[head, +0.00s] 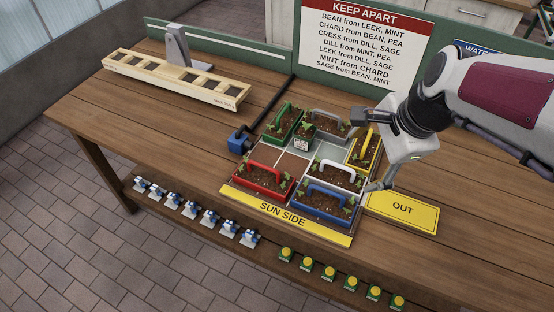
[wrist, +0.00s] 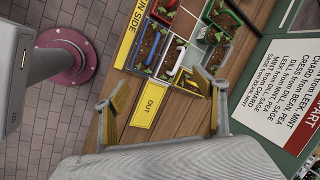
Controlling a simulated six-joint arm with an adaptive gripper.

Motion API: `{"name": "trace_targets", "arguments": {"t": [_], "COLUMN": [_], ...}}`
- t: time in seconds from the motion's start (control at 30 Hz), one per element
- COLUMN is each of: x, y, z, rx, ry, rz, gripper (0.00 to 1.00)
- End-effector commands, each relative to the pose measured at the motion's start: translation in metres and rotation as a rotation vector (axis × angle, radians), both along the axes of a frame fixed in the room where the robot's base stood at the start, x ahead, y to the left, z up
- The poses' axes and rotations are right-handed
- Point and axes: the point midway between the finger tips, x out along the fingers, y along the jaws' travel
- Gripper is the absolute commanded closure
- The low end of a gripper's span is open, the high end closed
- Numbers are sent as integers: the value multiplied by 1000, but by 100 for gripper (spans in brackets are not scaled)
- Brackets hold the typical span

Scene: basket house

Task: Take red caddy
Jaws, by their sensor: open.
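The red caddy (head: 266,180), with soil, green seedlings and a red handle, sits at the front left of the planting grid, by the yellow SUN SIDE strip (head: 283,214). Part of it shows at the top of the wrist view (wrist: 165,12). My gripper (head: 368,152) is open and empty at the grid's right side, by the yellow caddy (head: 362,153), apart from the red caddy. Its two fingers are spread wide in the wrist view (wrist: 161,97).
Blue (head: 328,203), white (head: 338,176), grey (head: 330,123) and green (head: 284,122) caddies crowd the grid. A yellow OUT plate (head: 402,211) lies right of it. A blue block (head: 240,140) with a dark rod stands left. A wooden rack (head: 175,80) is at the back left.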

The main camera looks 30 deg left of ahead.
Motion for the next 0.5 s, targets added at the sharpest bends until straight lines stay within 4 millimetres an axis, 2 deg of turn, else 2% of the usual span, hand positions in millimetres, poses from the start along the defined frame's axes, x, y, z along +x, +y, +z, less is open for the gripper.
{"name": "trace_targets", "arguments": {"t": [0.2,0.5], "x": [16,29], "y": [45,106], "z": [-27,-70], "rx": [52,106], "ry": [98,234], "rz": [-121,-297], "gripper": [29,29]}}
